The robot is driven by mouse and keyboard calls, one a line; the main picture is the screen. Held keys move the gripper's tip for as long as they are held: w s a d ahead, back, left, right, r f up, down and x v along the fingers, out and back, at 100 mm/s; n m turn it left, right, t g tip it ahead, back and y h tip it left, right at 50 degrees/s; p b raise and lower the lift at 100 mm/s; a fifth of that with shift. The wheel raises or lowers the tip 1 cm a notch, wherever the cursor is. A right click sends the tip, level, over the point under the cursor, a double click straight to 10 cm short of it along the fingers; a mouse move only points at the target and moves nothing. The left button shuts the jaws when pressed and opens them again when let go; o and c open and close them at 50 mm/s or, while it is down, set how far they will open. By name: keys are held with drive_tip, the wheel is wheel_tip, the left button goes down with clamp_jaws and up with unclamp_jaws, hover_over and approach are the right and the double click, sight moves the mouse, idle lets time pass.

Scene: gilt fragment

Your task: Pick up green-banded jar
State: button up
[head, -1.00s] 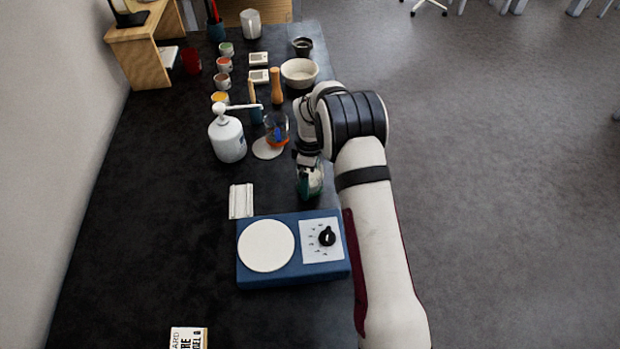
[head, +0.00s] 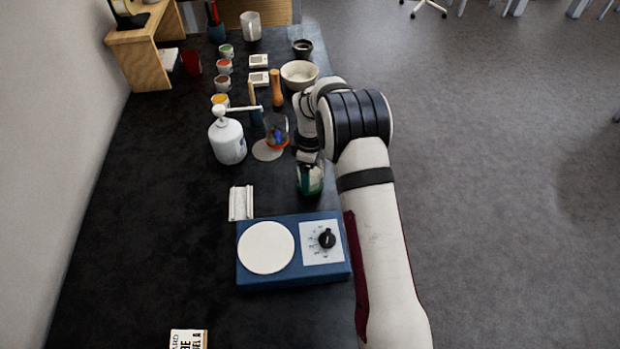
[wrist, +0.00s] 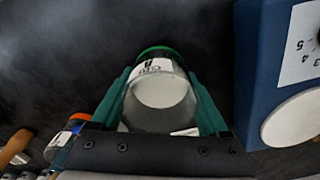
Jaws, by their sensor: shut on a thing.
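The green-banded jar (head: 311,180) is a clear jar with a white label and a green band, seen in the head view just behind the blue device. In the wrist view the jar (wrist: 160,92) lies between my two dark green fingers, its pale round end facing the camera and the green band at its far end. My gripper (head: 308,157) is shut on the jar. The head view does not clearly show whether the jar's base touches the bench.
A blue device (head: 290,279) with a white round plate and black dial stands close in front. The left bench is clear.

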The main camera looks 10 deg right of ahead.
drive_tip(key=r, duration=0.2)
drive_tip(key=shift+s+d+r, duration=0.1)
drive_tip(key=shift+d+r, duration=0.2)
drive_tip(key=shift+r, duration=0.05)
drive_tip(key=s+d+r, duration=0.5)
drive_tip(key=d+r, duration=0.2)
drive_tip(key=d, duration=0.3)
drive_tip(key=s+a+r, duration=0.6)
drive_tip(key=s+a, duration=0.5)
drive_tip(key=s, duration=0.3)
drive_tip(key=a+f, duration=0.2)
drive_tip(key=a, duration=0.1)
drive_tip(key=a+f, duration=0.2)
drive_tip(key=a, duration=0.2)
drive_tip(key=w+a+f, duration=0.1)
drive_tip(key=a+f, duration=0.1)
drive_tip(key=a, duration=0.2)
drive_tip(key=shift+w+f, duration=0.1)
drive_tip(key=shift+f, duration=0.2)
wheel_tip(320, 180, down, 3)
drive_tip(key=shift+f, duration=0.5)
